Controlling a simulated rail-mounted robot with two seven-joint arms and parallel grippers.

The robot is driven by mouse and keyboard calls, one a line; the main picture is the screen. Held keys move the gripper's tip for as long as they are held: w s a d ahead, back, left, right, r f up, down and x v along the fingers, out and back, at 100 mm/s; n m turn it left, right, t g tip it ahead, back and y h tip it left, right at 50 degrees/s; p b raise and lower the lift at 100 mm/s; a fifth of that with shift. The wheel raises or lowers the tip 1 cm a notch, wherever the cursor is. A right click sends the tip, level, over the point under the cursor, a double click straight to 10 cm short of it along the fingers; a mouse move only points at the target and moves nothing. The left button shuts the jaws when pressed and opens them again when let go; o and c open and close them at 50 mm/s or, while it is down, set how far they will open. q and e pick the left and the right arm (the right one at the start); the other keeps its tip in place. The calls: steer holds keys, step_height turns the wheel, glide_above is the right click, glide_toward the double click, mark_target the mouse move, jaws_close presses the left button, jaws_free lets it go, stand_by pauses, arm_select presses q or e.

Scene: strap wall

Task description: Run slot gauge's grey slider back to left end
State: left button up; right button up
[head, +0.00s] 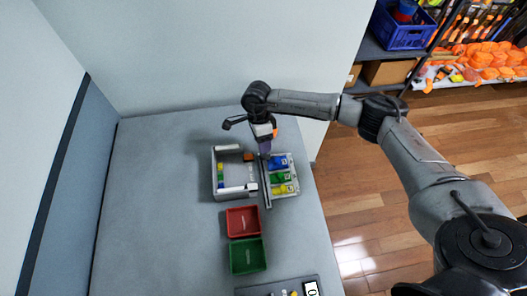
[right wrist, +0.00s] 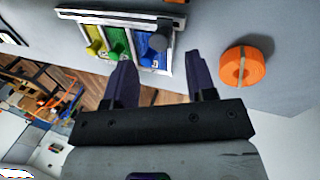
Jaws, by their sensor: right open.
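My right gripper (head: 265,152) points down over the far end of a tray panel with blue, green and yellow sections (head: 280,176). In the right wrist view its two dark fingers (right wrist: 160,84) are apart, with nothing between them. The panel (right wrist: 122,40) lies beyond the fingertips, each coloured section with a knob. A long dark bar (head: 266,185) runs along the panel's left side. I cannot tell for sure which part is the slot gauge or its grey slider. My left gripper is out of view.
A grey open box (head: 217,172) stands left of the panel. Red (head: 241,221) and green (head: 247,256) trays stand nearer. A dark panel (head: 277,287) is cut off at the bottom. An orange roll (right wrist: 247,66) is right of the fingers. The table's left side is clear.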

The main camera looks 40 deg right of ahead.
mark_target(265, 156)
steer(key=shift+x, duration=2.6)
jaws_close()
